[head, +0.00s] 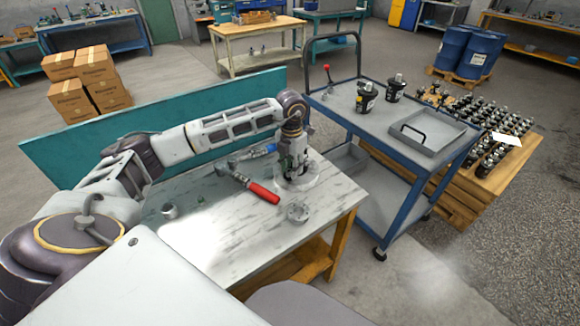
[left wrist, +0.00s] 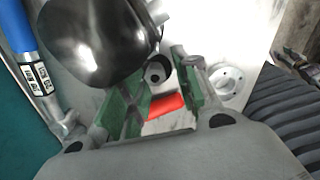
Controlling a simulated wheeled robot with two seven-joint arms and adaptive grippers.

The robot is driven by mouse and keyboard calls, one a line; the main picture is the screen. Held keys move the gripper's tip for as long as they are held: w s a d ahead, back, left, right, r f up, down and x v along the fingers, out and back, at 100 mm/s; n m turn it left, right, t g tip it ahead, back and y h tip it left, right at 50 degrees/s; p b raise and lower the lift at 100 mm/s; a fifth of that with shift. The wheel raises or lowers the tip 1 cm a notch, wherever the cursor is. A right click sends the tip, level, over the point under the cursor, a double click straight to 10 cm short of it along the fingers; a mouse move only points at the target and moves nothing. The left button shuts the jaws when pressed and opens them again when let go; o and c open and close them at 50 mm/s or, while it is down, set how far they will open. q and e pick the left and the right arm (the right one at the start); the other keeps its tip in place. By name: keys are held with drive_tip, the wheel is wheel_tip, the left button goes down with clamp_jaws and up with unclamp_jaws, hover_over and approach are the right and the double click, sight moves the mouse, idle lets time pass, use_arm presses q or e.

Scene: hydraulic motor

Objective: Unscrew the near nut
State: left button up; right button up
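My left gripper (head: 293,168) reaches down over the worktable, above a round pale base (head: 312,182). In the left wrist view its green-padded fingers (left wrist: 157,98) stand apart. A small round grey part with a dark centre (left wrist: 156,74), perhaps the near nut, shows between and beyond the fingertips; I cannot tell whether they touch it. A large glossy dark rounded body (left wrist: 92,40), likely the motor, lies just beside the fingers. In the head view the gripper mostly hides the motor. My right gripper is not in view.
A round metal part (head: 298,212) lies near the right edge, a small cup (head: 170,211) at left. A blue cart (head: 375,125) stands close on the right. The table's front middle is clear.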

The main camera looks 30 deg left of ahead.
use_arm(q)
drive_tip(key=shift+a+f, duration=0.25)
drive_tip(key=shift+a, duration=0.25)
idle(0.4)
drive_tip(key=shift+m, duration=0.3)
drive_tip(key=shift+s+m+b, duration=0.1)
drive_tip(key=shift+m+b, duration=0.35)
drive_tip(key=shift+m, duration=0.35)
